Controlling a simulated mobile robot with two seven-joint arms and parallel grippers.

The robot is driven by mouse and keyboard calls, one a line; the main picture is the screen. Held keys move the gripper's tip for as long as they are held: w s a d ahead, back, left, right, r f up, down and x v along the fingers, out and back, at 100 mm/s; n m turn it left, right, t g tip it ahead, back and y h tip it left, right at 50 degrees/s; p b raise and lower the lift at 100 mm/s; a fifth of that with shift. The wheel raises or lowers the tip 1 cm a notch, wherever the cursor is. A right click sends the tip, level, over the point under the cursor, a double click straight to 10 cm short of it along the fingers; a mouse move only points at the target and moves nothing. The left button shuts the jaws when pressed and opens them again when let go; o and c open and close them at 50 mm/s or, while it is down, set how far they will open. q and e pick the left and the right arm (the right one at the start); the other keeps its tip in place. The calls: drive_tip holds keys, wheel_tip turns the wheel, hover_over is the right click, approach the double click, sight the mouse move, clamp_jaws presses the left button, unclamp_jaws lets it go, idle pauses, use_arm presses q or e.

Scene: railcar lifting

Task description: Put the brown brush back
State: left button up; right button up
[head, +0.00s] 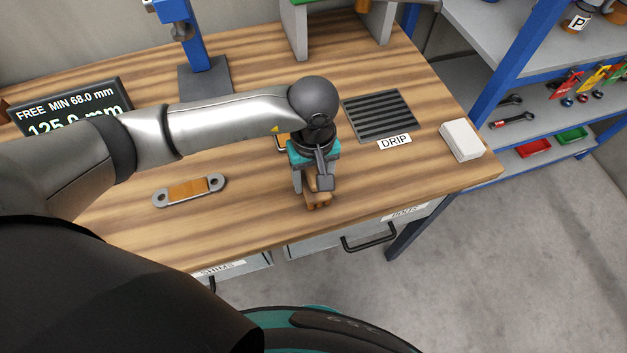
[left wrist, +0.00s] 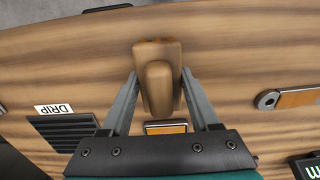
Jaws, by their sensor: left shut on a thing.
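The brown brush (head: 318,199), a wooden-looking block with a rounded raised back, is at the workbench's front part. It shows larger in the left wrist view (left wrist: 158,85). My left gripper (head: 311,186) points down at it and is shut on it, with one finger on each side; the fingers also show in the left wrist view (left wrist: 160,75). The gripper partly hides the brush in the head view, and I cannot tell whether the brush touches the bench top. My right gripper is not in view.
A dark ribbed tray (head: 381,115) beside a DRIP label (head: 394,142) and a white block (head: 461,140) lie to the right on the workbench (head: 250,215). A metal link with an orange middle (head: 189,190) lies left. A blue shelf rack (head: 520,60) stands at right.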

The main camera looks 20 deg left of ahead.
sight(313, 174)
use_arm(q)
wheel_tip(313, 174, down, 2)
drive_tip(key=shift+f, duration=0.1)
drive_tip(key=o, duration=1.2)
wheel_tip(313, 174, up, 12)
drive_tip(key=shift+r, duration=0.15)
drive_tip(key=shift+s, duration=0.1)
idle(0.4)
